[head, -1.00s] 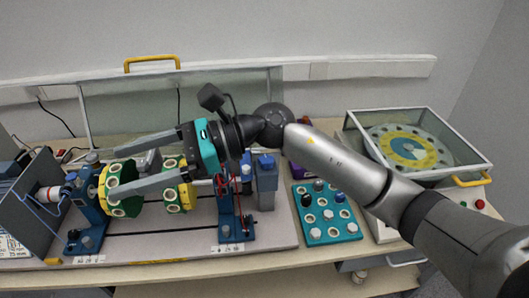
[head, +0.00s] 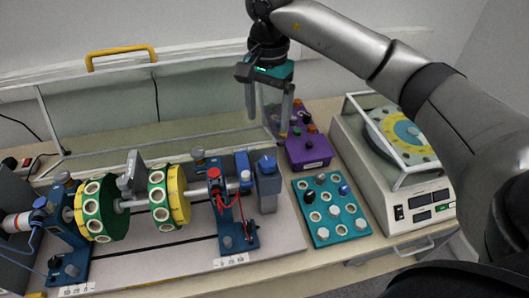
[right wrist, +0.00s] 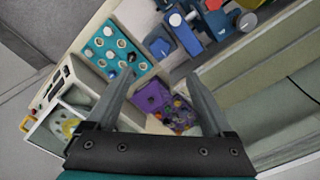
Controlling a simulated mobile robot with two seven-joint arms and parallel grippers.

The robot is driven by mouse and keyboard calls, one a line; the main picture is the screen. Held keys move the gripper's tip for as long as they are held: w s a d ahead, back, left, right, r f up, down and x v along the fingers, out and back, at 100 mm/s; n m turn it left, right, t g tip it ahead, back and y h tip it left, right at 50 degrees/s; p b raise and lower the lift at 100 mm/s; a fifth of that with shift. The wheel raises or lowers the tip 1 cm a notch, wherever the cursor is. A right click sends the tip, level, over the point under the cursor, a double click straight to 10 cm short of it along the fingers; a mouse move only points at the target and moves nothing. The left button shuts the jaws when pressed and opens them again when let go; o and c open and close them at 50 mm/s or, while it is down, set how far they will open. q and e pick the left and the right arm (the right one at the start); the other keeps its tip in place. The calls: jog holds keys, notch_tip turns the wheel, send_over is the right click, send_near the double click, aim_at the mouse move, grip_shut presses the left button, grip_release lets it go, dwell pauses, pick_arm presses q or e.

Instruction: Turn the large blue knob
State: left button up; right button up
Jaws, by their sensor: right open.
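The large blue knob (head: 267,163) sits on top of a grey block at the right end of the rotor rig. It also shows in the right wrist view (right wrist: 159,46), above the space between the fingers. My right gripper (head: 267,124) is open and empty, pointing down, behind the knob and apart from it. In the right wrist view its two fingers (right wrist: 160,95) are spread wide, with the purple box beyond them. My left gripper is not in view.
The rotor rig's grey baseplate (head: 160,262) fills the left. A teal tray (head: 343,230) with several knobs and a purple box (head: 309,153) stand to the right of the knob. A framed balancing machine (head: 389,185) is farther right. A clear panel (head: 110,110) stands behind the rig.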

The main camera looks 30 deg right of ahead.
aim_at(267, 161)
notch_tip(267, 161, down, 14)
jog(key=shift+r+p, duration=0.25)
jog(key=shift+p, duration=0.35)
grip_shut()
dwell(0.4)
